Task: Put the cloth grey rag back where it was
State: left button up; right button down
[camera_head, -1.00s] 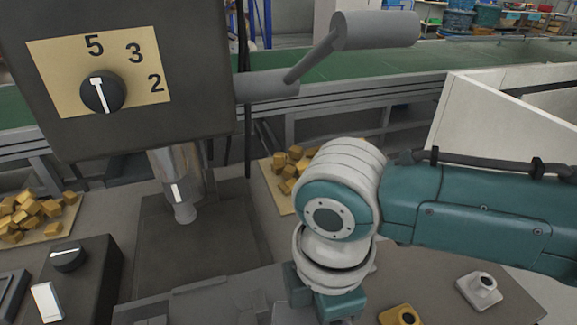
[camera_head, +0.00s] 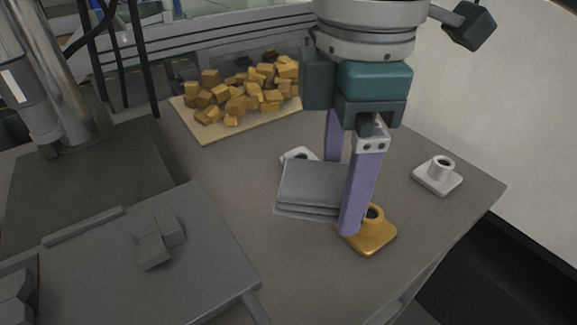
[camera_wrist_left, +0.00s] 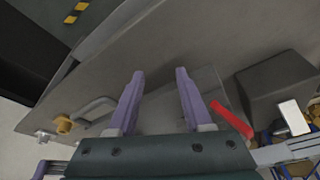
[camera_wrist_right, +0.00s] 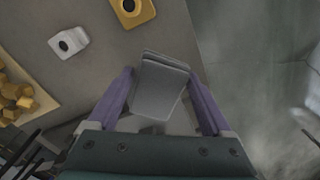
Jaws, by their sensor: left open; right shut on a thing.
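The grey rag (camera_head: 312,188) is a folded, layered pad at the middle of the table in the head view. My right gripper (camera_head: 341,198) points down and is shut on it, with one purple finger on the near side and the other partly hidden behind. The rag also shows between the fingers in the right wrist view (camera_wrist_right: 160,90). I cannot tell whether its underside touches the tabletop. My left gripper (camera_wrist_left: 160,74) shows only in the left wrist view, open and empty above a grey surface.
A yellow holder (camera_head: 372,236) stands right beside the rag and finger. One white holder (camera_head: 438,174) is at the right, another (camera_head: 299,156) just behind the rag. A board (camera_head: 205,130) with yellow blocks lies behind. A grey plate (camera_head: 190,275) fills the front left.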

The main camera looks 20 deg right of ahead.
pick_arm(q)
notch_tip(320, 180, down, 2)
jog(key=shift+b, duration=0.85)
pick_arm(e)
send_over(324, 272)
notch_tip(324, 272, down, 10)
jog(key=shift+f, duration=0.1)
pick_arm(q)
jog(key=shift+a+f+b, duration=0.1)
jog(key=shift+f+b, duration=0.5)
pick_arm(e)
jog(key=shift+f, duration=2.2)
pick_arm(q)
jog(key=shift+f, duration=0.1)
pick_arm(e)
jog(key=shift+f, duration=0.2)
grip_release()
jog(key=shift+r, duration=0.1)
